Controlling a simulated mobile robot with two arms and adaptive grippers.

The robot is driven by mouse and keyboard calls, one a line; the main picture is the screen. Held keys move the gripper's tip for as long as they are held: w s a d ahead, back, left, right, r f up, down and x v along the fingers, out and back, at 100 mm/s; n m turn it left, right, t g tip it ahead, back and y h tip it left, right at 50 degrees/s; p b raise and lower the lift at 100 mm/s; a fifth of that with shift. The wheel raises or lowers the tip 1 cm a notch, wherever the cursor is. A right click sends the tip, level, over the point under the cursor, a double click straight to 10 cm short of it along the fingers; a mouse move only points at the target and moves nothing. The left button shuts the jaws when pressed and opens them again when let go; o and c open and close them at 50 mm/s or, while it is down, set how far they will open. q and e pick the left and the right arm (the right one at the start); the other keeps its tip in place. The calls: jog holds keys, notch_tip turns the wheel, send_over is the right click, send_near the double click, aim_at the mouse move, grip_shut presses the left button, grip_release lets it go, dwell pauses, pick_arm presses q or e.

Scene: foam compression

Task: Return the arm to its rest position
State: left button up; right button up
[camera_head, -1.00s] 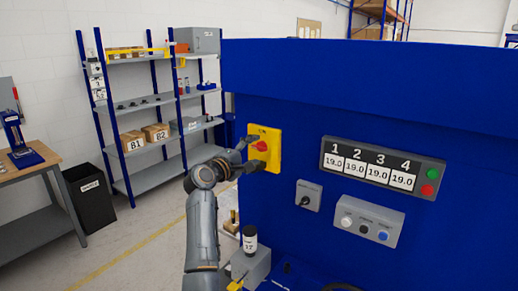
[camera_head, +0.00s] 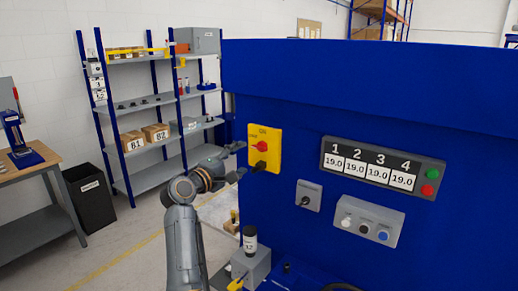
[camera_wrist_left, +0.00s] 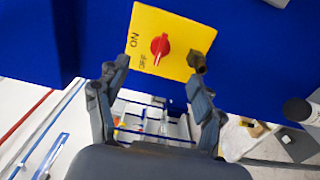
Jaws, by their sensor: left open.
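My left gripper (camera_head: 238,160) is in front of the blue machine, just left of the yellow switch plate (camera_head: 275,150). Its fingers are spread and empty. In the left wrist view my left gripper (camera_wrist_left: 157,72) shows both fingers apart, with the yellow plate (camera_wrist_left: 180,28) beyond them. The red knob (camera_head: 260,146) sits on the plate, clear of the fingers; it also shows in the left wrist view (camera_wrist_left: 160,46). A dark part (camera_head: 260,166) projects from the plate below the knob. My right gripper does not show.
The blue machine (camera_head: 370,75) fills the right, with a display panel (camera_head: 380,166) and a button box (camera_head: 367,220). A grey block (camera_head: 251,265) holding a black-and-white bottle (camera_head: 250,240) stands close to my left forearm. Shelves (camera_head: 150,100) and a black bin (camera_head: 90,198) stand left, beyond open floor.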

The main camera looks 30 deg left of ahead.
pick_arm(q)
jog(key=shift+w+f, duration=0.1)
jog(key=shift+f, duration=0.05)
